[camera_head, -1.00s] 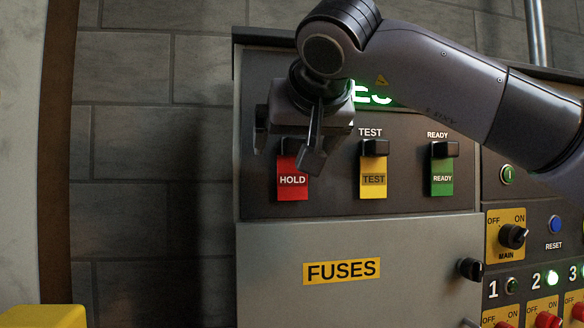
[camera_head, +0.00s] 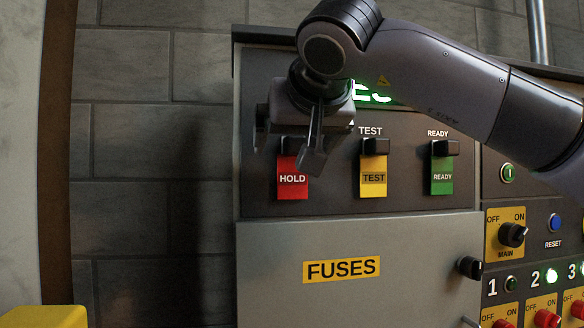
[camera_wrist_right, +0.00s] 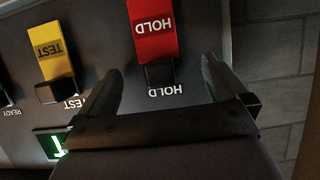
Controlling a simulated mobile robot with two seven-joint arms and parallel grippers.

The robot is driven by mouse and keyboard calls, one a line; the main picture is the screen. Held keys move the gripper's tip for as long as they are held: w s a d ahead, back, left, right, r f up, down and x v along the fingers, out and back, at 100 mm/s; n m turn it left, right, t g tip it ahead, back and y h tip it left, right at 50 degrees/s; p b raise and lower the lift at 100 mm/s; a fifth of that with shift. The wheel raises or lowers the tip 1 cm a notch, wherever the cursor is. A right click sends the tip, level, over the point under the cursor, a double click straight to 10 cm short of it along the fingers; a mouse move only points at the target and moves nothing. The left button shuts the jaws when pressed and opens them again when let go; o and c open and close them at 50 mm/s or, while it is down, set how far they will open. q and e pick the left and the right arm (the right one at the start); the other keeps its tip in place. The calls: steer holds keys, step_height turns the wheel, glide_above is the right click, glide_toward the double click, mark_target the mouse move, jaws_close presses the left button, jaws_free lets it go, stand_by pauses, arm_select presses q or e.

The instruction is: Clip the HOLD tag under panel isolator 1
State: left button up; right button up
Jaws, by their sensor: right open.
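The red HOLD tag (camera_head: 292,184) hangs from a black clip (camera_head: 294,146) at the left of the tag board. In the right wrist view the HOLD tag (camera_wrist_right: 153,35) appears upside down, with its black clip (camera_wrist_right: 160,76) between the fingers. My right gripper (camera_head: 286,148) is open, its fingers on either side of the clip; I cannot tell if they touch it. The fingers also show in the wrist view (camera_wrist_right: 163,78). Panel isolator 1 is at the lower right, under its number; its yellow plate (camera_head: 497,315) is cut by the frame's bottom. My left gripper is out of view.
A yellow TEST tag (camera_head: 373,190) and a green READY tag (camera_head: 441,186) hang to the right. Below is the grey FUSES door (camera_head: 340,303). The MAIN switch (camera_head: 512,235) and isolator 2's red knob (camera_head: 547,319) are at right. A yellow object (camera_head: 43,317) is bottom left.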

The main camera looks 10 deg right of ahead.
steer(key=shift+p, duration=0.3)
jaws_close()
stand_by(0.4)
steer(key=shift+s, duration=0.25)
steer(key=shift+s+b, duration=1.2)
steer(key=shift+s, duration=1.55)
